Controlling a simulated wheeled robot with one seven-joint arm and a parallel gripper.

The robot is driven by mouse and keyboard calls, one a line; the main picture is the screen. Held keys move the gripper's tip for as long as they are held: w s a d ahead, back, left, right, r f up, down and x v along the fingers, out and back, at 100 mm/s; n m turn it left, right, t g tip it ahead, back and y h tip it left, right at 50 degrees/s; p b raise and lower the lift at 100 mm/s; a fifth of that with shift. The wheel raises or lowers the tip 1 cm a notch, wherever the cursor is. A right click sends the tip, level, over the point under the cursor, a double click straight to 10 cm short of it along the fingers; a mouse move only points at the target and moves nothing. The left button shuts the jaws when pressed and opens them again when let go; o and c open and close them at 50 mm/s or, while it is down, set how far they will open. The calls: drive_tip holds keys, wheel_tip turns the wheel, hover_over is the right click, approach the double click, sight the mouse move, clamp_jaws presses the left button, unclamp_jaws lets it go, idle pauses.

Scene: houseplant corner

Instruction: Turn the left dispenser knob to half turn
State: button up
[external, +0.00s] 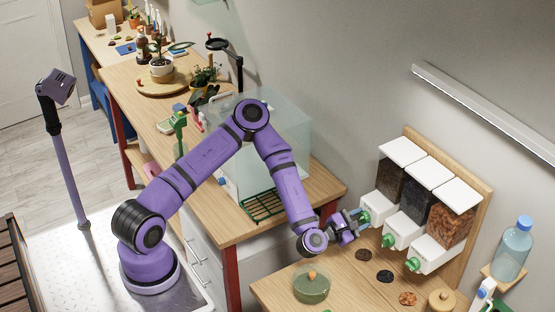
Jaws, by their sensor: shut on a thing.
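Three dispensers with white lids and white chutes are fixed to a wooden board on the wall. The left dispenser (389,184) holds dark brown material, the middle dispenser (415,202) black material and the right dispenser (450,228) reddish-brown chips. Each chute has a green knob on its front. My gripper (360,216) is at the left dispenser knob (365,217) and shut on it. The jaws partly cover this knob, so its turn angle cannot be read. The middle knob (388,240) and right knob (413,264) stand free.
Small piles (385,276) of material lie on the wooden table below the dispensers. A green glass jar (311,287) stands at the table's left, a round wooden-looking container (441,300) at its front right. A blue bottle (512,249) stands on a wall shelf.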

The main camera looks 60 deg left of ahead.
drive_tip(key=m, duration=0.4)
drive_tip(key=shift+m, duration=0.4)
drive_tip(key=m, duration=0.3)
drive_tip(key=shift+m, duration=0.3)
drive_tip(key=m, duration=0.4)
drive_tip(key=shift+m, duration=0.3)
drive_tip(key=m, duration=0.3)
drive_tip(key=shift+d+m, duration=0.1)
drive_tip(key=shift+m, duration=0.2)
drive_tip(key=m, duration=0.3)
drive_tip(key=shift+m, duration=0.3)
drive_tip(key=m, duration=0.3)
drive_tip(key=shift+m, duration=0.3)
drive_tip(key=m, duration=0.6)
drive_tip(key=shift+f, duration=0.1)
